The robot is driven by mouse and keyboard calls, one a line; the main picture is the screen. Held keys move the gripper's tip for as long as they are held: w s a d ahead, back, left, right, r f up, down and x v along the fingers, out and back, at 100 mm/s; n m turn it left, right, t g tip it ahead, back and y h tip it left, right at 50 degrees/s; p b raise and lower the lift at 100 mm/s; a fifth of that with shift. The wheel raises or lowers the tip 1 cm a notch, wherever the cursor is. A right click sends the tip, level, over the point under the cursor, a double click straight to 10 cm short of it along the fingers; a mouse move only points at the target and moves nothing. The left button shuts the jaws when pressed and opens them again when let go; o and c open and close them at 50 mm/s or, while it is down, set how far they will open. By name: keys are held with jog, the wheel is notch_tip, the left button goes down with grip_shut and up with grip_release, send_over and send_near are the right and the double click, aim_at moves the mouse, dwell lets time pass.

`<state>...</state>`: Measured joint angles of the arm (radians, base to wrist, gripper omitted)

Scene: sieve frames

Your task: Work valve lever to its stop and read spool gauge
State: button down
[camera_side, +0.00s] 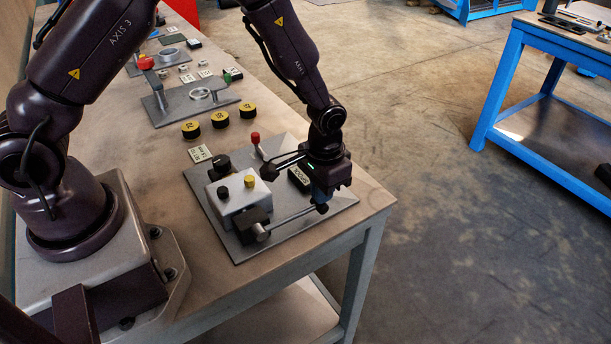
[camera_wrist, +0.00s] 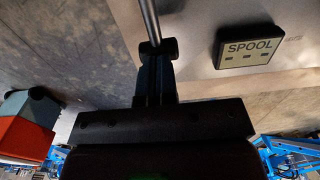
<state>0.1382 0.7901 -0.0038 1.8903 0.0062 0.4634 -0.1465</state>
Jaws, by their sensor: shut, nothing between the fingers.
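The valve lever (camera_side: 290,219) is a thin grey rod running from a dark pivot block to a dark end knob. It also shows in the wrist view (camera_wrist: 149,18), ending at a dark cross-shaped tip. My gripper (camera_side: 321,204) is low over the front right of the grey plate, at the lever's end. In the wrist view its fingers (camera_wrist: 154,58) are together, with nothing between them, right at the lever tip; I cannot tell whether they touch it. The spool gauge (camera_wrist: 247,47) reads "SPOOL" above three dashes. It is partly hidden behind my gripper in the side view (camera_side: 300,178).
The valve's light block (camera_side: 239,193) carries a black and a yellow button. A red-knobbed lever (camera_side: 256,141) stands behind it. Yellow-topped discs (camera_side: 220,119) and another plate with a red-handled part (camera_side: 147,66) lie farther back. The bench edge is close on the right.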

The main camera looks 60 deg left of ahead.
dwell(0.4)
notch_tip(320, 180, up, 2)
jog(key=shift+w+r, duration=0.1)
jog(key=shift+r, duration=0.4)
jog(key=shift+s+r, duration=0.25)
jog(key=shift+r, duration=1.25)
jog(key=shift+s+r, duration=0.35)
jog(key=shift+r, duration=0.4)
jog(key=shift+s+r, duration=0.3)
jog(key=shift+r, duration=0.45)
jog(key=shift+r, duration=0.1)
